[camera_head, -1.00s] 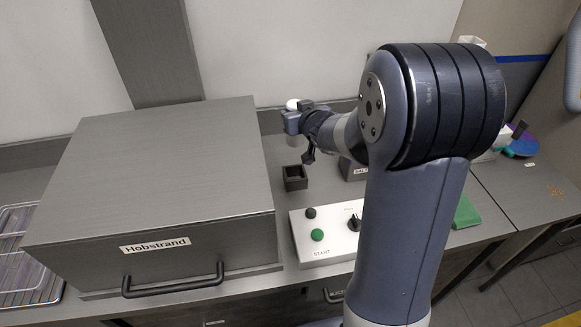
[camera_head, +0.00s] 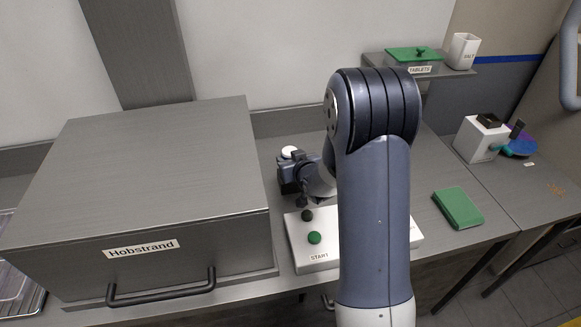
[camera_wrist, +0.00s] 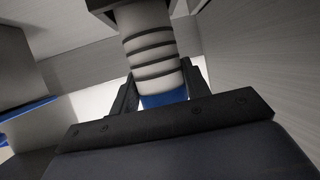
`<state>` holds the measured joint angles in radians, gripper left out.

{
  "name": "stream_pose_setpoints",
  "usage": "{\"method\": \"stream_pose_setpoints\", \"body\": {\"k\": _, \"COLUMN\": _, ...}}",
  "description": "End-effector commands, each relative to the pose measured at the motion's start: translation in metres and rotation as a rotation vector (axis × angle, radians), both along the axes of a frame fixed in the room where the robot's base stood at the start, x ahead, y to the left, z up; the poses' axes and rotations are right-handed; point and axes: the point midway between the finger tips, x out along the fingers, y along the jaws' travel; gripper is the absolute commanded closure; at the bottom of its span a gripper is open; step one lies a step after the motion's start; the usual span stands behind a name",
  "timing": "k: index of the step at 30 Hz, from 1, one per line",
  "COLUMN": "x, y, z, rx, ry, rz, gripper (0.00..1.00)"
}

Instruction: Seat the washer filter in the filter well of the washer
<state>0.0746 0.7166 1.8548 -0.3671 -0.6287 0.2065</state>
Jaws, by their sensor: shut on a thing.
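The washer (camera_head: 140,180) is the large grey box labelled Hobstrand on the left of the head view. My gripper (camera_head: 291,168) is just right of it, above the small dark square filter well (camera_head: 288,188), which it mostly hides. The gripper is shut on the washer filter, whose white cap (camera_head: 289,152) shows above the jaws. In the wrist view the pale ribbed filter (camera_wrist: 150,45) stands between my fingers (camera_wrist: 160,88), with a blue band near them. Its far end meets the dark well (camera_wrist: 100,6); how deep it sits I cannot tell.
A white control box (camera_head: 310,255) with a green START button stands in front of the gripper. A green pad (camera_head: 458,208) lies to the right. A shelf at the back holds a green-lidded tablets container (camera_head: 412,60) and a white salt container (camera_head: 463,50). My arm hides part of the counter.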

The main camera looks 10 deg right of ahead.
Motion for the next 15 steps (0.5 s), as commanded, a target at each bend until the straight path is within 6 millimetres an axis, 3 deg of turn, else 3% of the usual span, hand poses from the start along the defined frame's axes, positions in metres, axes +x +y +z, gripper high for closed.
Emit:
{"method": "stream_pose_setpoints", "body": {"k": 2, "x": 0.0002, "y": 0.0, "z": -0.0145, "rx": 0.001, "ry": 0.0, "rz": 0.0, "gripper": 0.79}}
{"method": "stream_pose_setpoints", "body": {"k": 14, "x": 0.0002, "y": 0.0, "z": -0.0168, "rx": 0.0, "ry": -0.001, "rz": 0.0, "gripper": 0.79}}
{"method": "stream_pose_setpoints", "body": {"k": 15, "x": 0.0001, "y": -0.0001, "z": -0.0161, "rx": 0.0, "ry": -0.001, "rz": 0.0, "gripper": 0.54}}
